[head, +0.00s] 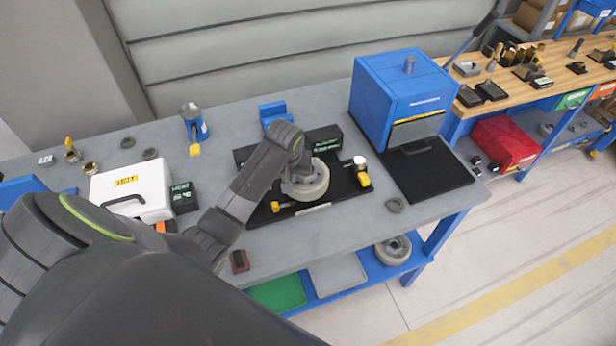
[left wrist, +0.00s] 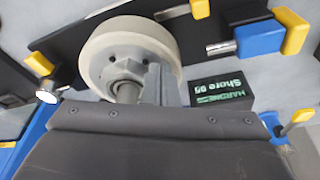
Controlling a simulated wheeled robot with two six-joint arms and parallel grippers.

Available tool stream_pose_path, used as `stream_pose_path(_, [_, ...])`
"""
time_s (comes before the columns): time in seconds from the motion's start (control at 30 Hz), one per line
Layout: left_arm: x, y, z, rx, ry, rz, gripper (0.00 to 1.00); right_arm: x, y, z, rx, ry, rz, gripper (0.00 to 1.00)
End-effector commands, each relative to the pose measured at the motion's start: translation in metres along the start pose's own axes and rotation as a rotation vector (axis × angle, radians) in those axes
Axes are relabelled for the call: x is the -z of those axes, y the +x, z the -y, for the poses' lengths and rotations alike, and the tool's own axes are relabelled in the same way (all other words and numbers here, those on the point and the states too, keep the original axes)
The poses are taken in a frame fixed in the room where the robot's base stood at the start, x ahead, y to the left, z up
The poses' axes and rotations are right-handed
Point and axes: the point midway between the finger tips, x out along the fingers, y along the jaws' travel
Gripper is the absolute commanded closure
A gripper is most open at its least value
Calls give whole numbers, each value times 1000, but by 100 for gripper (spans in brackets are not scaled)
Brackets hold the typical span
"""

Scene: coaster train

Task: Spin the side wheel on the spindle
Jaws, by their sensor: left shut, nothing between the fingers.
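The pale grey side wheel (head: 312,184) sits on the black fixture plate (head: 262,216) in the middle of the bench. The wheel (left wrist: 112,54) fills the upper middle-left of the left wrist view, with small holes in its face. The metal spindle (left wrist: 125,88) shows at its centre. My left gripper (left wrist: 160,78) is shut and empty, its fingers in front of the wheel's face, right of the spindle. I cannot tell whether they touch the wheel. In the head view my left wrist hides part of the wheel. My right gripper is not in view.
Yellow-handled clamps (head: 362,178) stand on the plate beside the wheel. Black labelled blocks (head: 325,138) lie behind it. A blue machine (head: 400,90) stands at right, a white case (head: 130,190) at left.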

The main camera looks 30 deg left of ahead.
Motion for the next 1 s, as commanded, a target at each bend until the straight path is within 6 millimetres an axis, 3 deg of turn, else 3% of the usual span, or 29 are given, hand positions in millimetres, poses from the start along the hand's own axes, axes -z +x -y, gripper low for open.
stream_pose_path(1.0, [-2,6,0,0,0,0,100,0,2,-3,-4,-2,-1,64])
